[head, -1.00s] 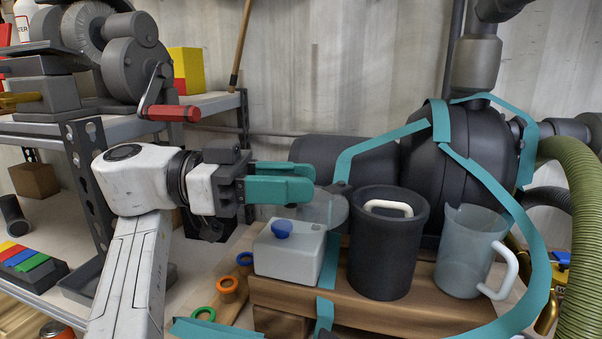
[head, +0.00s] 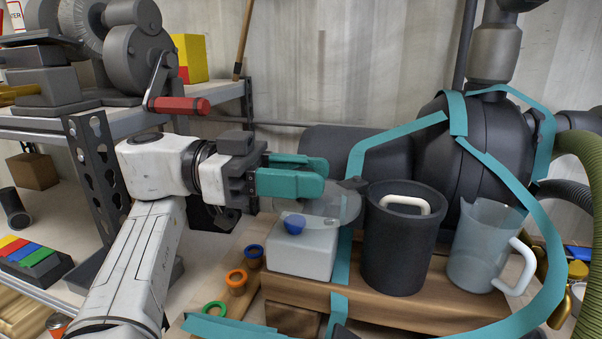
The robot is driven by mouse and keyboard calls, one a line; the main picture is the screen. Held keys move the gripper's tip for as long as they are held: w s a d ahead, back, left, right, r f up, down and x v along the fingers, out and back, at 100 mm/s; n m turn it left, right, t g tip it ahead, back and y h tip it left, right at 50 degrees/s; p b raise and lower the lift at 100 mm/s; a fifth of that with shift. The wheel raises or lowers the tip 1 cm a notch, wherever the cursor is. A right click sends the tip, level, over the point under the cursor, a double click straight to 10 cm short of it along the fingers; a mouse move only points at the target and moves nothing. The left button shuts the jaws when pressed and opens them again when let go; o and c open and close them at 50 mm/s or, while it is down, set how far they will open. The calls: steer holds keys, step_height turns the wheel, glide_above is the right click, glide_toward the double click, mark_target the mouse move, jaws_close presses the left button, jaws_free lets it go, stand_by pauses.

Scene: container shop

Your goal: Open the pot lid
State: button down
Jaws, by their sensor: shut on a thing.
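My gripper (head: 318,175), with teal fingers, is shut on a clear, rounded lid-like piece (head: 330,207), held above and partly in front of the scene behind it. The exact grip point is hidden by the fingers. A dark part sits at the piece's upper right edge. Just below is a pale box (head: 300,258) with a blue knob (head: 294,223). To the right stands a dark cylindrical pot (head: 400,255), upright. A white handle (head: 405,203) shows at its top, within the rim. I cannot tell whether the clear piece touches the box or pot.
A clear jug (head: 482,250) with a white handle stands right of the pot on a wooden block (head: 400,306). Teal bands cross around them. A dark round vessel (head: 480,140) is behind. A shelf with a red-handled crank (head: 180,105) is at left.

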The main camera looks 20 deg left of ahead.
steer(key=shift+d+f, duration=0.1)
steer(key=c, duration=0.8)
jaws_free()
step_height(320, 180, up, 4)
steer(key=shift+f+p, duration=0.25)
steer(key=shift+p, duration=0.35)
steer(key=shift+s+d+r, duration=0.1)
steer(key=shift+s+r, duration=0.1)
steer(key=shift+s, duration=0.1)
steer(key=s+d+r, duration=0.5)
steer(key=s+r, duration=0.4)
steer(key=s, duration=0.3)
steer(key=shift+s, duration=0.2)
steer(key=shift+a+r, duration=0.1)
